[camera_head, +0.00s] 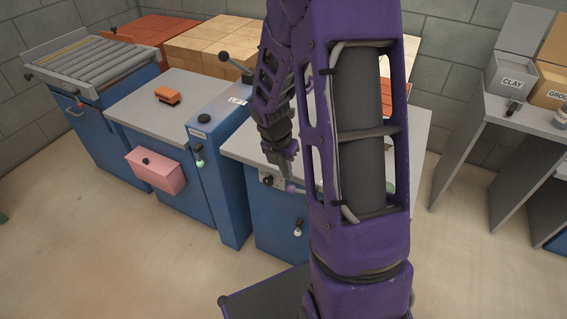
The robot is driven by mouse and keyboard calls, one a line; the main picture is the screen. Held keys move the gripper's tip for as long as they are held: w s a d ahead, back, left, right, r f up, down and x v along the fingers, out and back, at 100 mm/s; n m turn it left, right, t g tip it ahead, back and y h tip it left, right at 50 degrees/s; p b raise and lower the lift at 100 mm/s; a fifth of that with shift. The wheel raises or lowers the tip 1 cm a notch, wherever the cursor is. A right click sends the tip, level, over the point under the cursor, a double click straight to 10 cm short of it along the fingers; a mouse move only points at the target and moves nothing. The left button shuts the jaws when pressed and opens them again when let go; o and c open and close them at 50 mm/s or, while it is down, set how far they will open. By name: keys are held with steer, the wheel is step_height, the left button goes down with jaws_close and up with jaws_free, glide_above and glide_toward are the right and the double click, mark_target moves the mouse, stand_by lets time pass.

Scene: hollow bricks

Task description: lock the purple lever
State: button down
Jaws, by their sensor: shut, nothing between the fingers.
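The purple lever's knob (291,188) shows at the front edge of the grey-topped blue cabinet, right beside a small metal plate (278,183) with a black knob on it. My gripper (288,178) is shut and empty, pointing down just above the purple knob. I cannot tell whether the fingertips touch it. Part of the lever and its mount is hidden behind my gripper and my purple arm, so the lever's angle is not clear.
A white-tipped lever (298,230) hangs lower on the same cabinet. Left stand a LIFT control box (217,112), a pink box (156,170) and a roller conveyor (85,60). A grey table (520,122) with CLAY bin (511,80) is right. The floor in front is clear.

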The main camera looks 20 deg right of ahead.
mark_target(291, 186)
steer(key=b+x, duration=0.1)
steer(key=x, duration=0.4)
steer(key=shift+w, duration=0.1)
stand_by(0.3)
